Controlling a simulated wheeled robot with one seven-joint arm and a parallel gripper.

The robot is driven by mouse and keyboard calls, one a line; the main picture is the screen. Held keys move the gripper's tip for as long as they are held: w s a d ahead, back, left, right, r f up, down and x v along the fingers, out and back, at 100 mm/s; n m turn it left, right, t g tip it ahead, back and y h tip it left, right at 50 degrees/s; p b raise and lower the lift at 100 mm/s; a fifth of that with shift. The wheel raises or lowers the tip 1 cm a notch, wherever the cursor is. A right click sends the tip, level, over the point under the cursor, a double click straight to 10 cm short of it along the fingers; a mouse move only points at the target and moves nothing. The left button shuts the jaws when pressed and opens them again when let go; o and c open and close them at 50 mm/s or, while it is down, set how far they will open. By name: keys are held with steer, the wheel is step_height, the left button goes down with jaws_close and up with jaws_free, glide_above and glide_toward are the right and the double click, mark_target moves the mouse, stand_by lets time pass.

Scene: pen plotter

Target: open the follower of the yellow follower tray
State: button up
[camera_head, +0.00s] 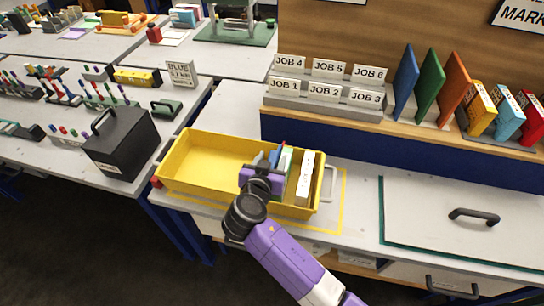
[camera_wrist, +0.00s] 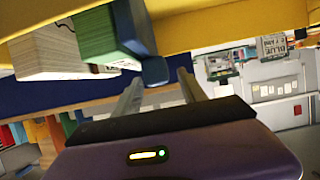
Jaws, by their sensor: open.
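The yellow follower tray (camera_head: 205,158) sits on the bench, its left part empty. A green-edged item (camera_head: 287,160) and a white-and-orange item (camera_head: 305,178) stand upright at its right end. A small blue part (camera_head: 274,157) shows beside them, partly hidden by my gripper; I cannot tell for sure that it is the follower. My gripper (camera_head: 264,164) is over the tray, left of the upright items. In the wrist view its fingers are apart, with a small blue block (camera_wrist: 155,70) near their tips, next to the green item (camera_wrist: 105,38). Contact cannot be told.
A black box (camera_head: 120,145) with a handle stands on the left bench. Job sign blocks (camera_head: 323,90) and coloured boards (camera_head: 430,85) stand on the shelf behind. A white panel (camera_head: 430,215) with a dark handle lies at right. The tray's left part is free.

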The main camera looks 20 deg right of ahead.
steer(key=shift+w+d+f, duration=0.25)
steer(key=shift+w, duration=0.1)
steer(key=shift+c, duration=0.2)
jaws_close()
stand_by(1.1)
